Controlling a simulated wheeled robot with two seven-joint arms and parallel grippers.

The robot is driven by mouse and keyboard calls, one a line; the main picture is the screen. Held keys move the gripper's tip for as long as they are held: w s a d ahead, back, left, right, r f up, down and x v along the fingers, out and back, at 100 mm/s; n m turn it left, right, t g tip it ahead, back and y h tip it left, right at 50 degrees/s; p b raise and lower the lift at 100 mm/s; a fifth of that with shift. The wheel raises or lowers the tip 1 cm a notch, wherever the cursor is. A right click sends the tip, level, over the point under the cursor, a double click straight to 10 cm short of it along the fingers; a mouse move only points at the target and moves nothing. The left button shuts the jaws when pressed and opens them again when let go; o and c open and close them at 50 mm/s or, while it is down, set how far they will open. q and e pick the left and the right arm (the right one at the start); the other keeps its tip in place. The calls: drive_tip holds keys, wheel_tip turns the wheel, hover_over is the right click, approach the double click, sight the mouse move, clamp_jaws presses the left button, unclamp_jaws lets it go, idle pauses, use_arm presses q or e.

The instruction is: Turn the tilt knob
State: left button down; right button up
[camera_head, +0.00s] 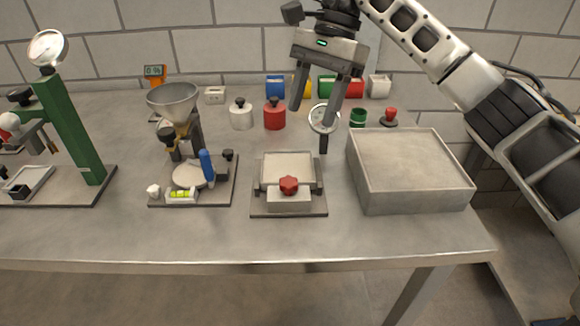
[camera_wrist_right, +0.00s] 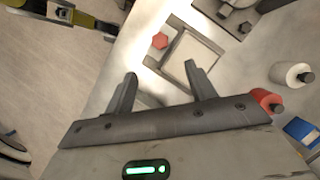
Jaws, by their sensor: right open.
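The tilt knob (camera_head: 289,185) is a red lobed knob on the front block of a small sandbed (camera_head: 289,208), a grey framed tray on a dark base at mid-table. In the right wrist view the knob (camera_wrist_right: 160,40) is ahead of the fingers, left of the sandbed's pale square bed (camera_wrist_right: 192,55). My right gripper (camera_head: 312,118) hangs above and behind the sandbed in the head view, fingers pointing down, open and empty, apart from the knob. Its two fingers (camera_wrist_right: 160,72) also show spread in the wrist view. My left gripper is not in view.
A large grey box (camera_head: 410,200) stands right of the sandbed. A funnel stand (camera_head: 173,100) and a green press (camera_head: 75,130) stand to the left. Red (camera_head: 275,118) and white (camera_head: 241,118) jars are behind. The table strip in front of the sandbed is clear.

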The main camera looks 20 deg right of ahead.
sight(290, 181)
drive_tip(key=p+x, duration=0.1)
drive_tip(key=x, duration=1.2)
drive_tip(key=shift+a, duration=0.1)
drive_tip(key=shift+r, duration=0.1)
drive_tip(key=c, duration=1)
